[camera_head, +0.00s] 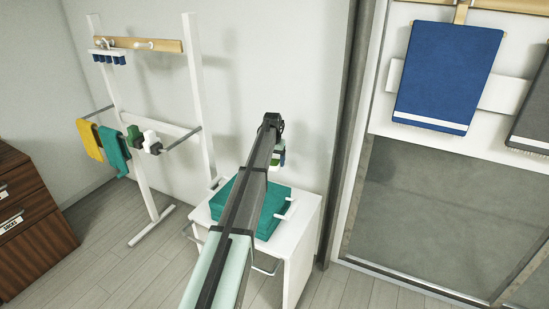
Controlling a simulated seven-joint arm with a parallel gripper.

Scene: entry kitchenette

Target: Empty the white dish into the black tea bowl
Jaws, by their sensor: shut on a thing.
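My arm reaches from the bottom of the picture toward the wall above a small white cabinet. My gripper (280,154) hangs at the arm's far end and is mostly hidden behind the arm. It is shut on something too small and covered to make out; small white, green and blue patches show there. I cannot make out the white dish or the black tea bowl in this view.
A teal folded cloth (274,212) lies on the white cabinet (301,231) under my arm. A white rack (197,85) with a yellow cloth (89,139) and teal cloth (115,150) stands left. A brown drawer unit (35,215) is far left. Blue towel (447,75) hangs right.

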